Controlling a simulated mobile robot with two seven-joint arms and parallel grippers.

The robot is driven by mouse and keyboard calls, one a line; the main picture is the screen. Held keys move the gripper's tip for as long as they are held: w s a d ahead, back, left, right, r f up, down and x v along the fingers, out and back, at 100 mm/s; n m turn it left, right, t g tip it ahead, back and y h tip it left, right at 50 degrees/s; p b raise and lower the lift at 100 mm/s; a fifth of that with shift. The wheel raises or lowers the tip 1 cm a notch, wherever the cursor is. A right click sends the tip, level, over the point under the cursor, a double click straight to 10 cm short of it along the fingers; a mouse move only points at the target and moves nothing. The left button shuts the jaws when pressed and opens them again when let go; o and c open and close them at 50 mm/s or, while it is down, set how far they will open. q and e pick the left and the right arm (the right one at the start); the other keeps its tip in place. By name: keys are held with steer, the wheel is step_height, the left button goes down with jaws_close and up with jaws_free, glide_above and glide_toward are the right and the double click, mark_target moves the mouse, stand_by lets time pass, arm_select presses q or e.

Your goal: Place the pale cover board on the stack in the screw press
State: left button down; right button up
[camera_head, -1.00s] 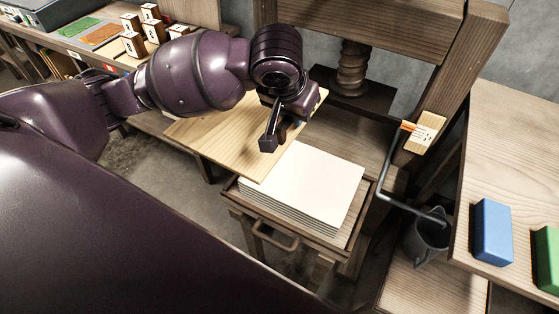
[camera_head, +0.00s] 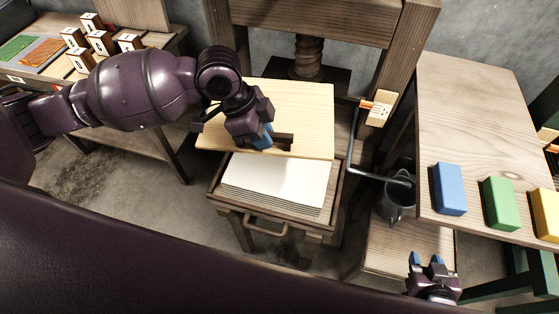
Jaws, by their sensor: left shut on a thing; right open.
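The pale cover board (camera_head: 305,108) is a flat light-wood sheet with a dark handle (camera_head: 284,143) near its front edge. My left gripper (camera_head: 268,138) is shut on the board at that handle; its fingers partly hide the grip. The white stack (camera_head: 277,182) lies on the wooden press bed (camera_head: 323,222), and the board hides its rear part. The board's front edge crosses over the stack; the height gap is hard to judge. The press screw (camera_head: 308,55) and dark platen (camera_head: 300,80) are behind the board. My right gripper (camera_head: 428,262) is open and empty at lower right.
A dark bucket (camera_head: 398,205) and a bent bar (camera_head: 352,140) stand right of the press. The right table holds a blue block (camera_head: 449,190), a green block (camera_head: 499,203) and a yellow block (camera_head: 546,213). A bench with small labelled blocks (camera_head: 100,42) is at upper left.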

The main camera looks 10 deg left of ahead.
arm_select(q)
steer(key=shift+s+d+m+g, duration=0.2)
steer(key=shift+d+m+g, duration=0.15)
steer(key=shift+m, duration=0.45)
steer(key=shift+s+f+p, duration=0.1)
steer(key=shift+f+p, duration=0.1)
steer(key=shift+p, duration=0.1)
step_height(320, 180, down, 20)
steer(key=shift+r+b, duration=0.1)
steer(key=shift+b, duration=0.3)
steer(key=c, duration=1.1)
jaws_free()
